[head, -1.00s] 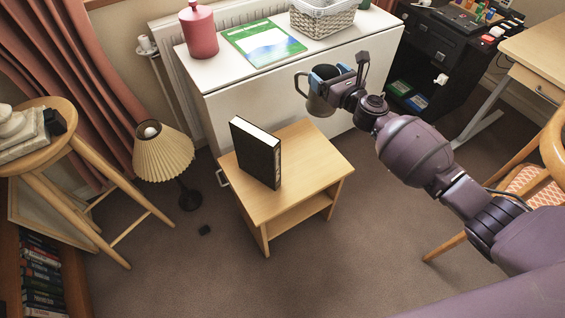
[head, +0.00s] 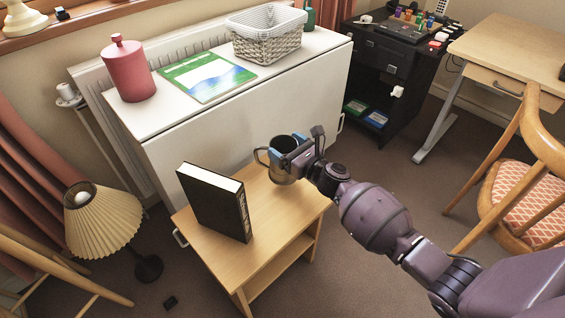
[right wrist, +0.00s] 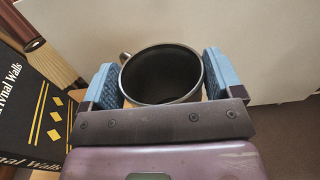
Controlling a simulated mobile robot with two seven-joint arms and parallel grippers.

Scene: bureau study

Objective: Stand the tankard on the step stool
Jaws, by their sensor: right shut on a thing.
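The grey metal tankard (head: 279,174) is upright, with its handle toward the left in the head view. My right gripper (head: 291,152) is shut on it, one blue-padded finger on each side. In the right wrist view the tankard's dark open mouth (right wrist: 162,76) sits between the two pads, its handle at the left. The light wooden step stool (head: 270,215) has a top and a lower shelf. The tankard is at the far right part of the stool's top; I cannot tell whether its base touches. My left gripper is out of view.
A black book (head: 215,203) stands upright on the stool's left part, left of the tankard. A white cabinet (head: 215,125) is right behind the stool. A pleated lamp (head: 103,220) is at the left, a wooden chair (head: 520,190) at the right. The stool's front right top is clear.

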